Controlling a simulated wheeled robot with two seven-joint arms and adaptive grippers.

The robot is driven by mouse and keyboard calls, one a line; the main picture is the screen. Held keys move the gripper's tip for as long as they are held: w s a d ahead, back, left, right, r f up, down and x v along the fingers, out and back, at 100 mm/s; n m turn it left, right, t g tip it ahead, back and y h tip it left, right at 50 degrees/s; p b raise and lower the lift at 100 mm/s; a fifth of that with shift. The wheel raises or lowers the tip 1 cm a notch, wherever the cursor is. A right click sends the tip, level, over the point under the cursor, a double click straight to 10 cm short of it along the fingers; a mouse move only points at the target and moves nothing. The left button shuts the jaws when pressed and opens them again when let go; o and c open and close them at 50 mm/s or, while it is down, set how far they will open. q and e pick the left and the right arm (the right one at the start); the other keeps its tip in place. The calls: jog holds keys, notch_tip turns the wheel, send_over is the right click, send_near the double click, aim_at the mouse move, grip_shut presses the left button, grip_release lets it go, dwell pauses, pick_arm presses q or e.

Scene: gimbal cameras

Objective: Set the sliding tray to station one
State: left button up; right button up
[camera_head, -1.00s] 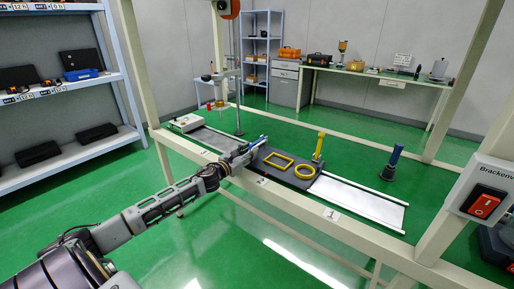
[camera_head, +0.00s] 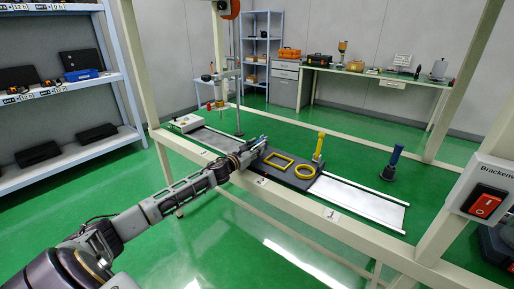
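The sliding tray (camera_head: 290,176) is a dark plate with a yellow square outline (camera_head: 279,159) and a yellow ring (camera_head: 304,171) on top. The tray sits on a pale rail (camera_head: 358,200), near the label 2 (camera_head: 261,182). The label 1 (camera_head: 331,214) is on the front beam further right, where the rail is bare. My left gripper (camera_head: 258,146) is at the tray's left end; small blue parts show there. Whether it touches the tray, and its finger opening, cannot be made out. My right gripper is not in view.
A cream frame surrounds the rail, with its front beam (camera_head: 300,205) just below the tray. A blue-topped post (camera_head: 393,162) stands behind the rail at right. A red switch box (camera_head: 485,203) is on the right upright. A white box (camera_head: 187,122) sits at the rail's left end.

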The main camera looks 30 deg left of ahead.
pick_arm(q)
jog(key=shift+w, duration=0.4)
jog(key=shift+d, duration=0.1)
grip_shut()
dwell(0.3)
